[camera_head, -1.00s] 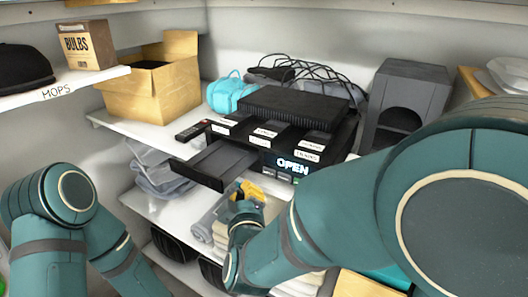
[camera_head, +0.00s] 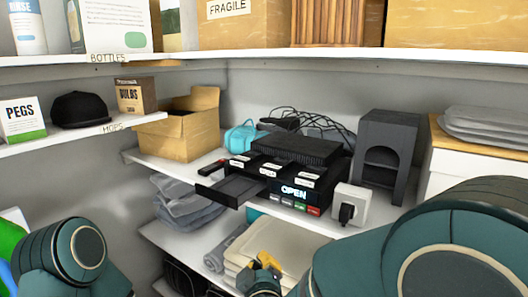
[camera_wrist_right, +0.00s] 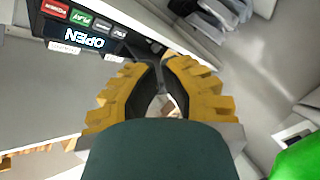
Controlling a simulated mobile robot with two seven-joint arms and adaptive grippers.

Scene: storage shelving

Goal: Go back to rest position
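My right gripper (camera_head: 264,262) is low in front of the shelving, below the black device (camera_head: 318,181) with the lit OPEN display. In the right wrist view its yellow fingers (camera_wrist_right: 161,68) meet or nearly meet at the tips, with a small gap lower down and nothing seen held. The device shows at the upper left of that view (camera_wrist_right: 112,30), apart from the fingers. A dark drawer (camera_head: 232,190) stands pulled out at the device's left. My left arm shows at the lower left of the head view; its gripper is out of frame.
A white socket box with a black plug (camera_head: 352,203) stands right of the device. A grey arched box (camera_head: 385,150) is behind it. An open cardboard box (camera_head: 190,125) is at the left. Folded cloths (camera_head: 285,252) lie on the lower shelf near my right gripper. An upper shelf (camera_head: 330,58) crosses above.

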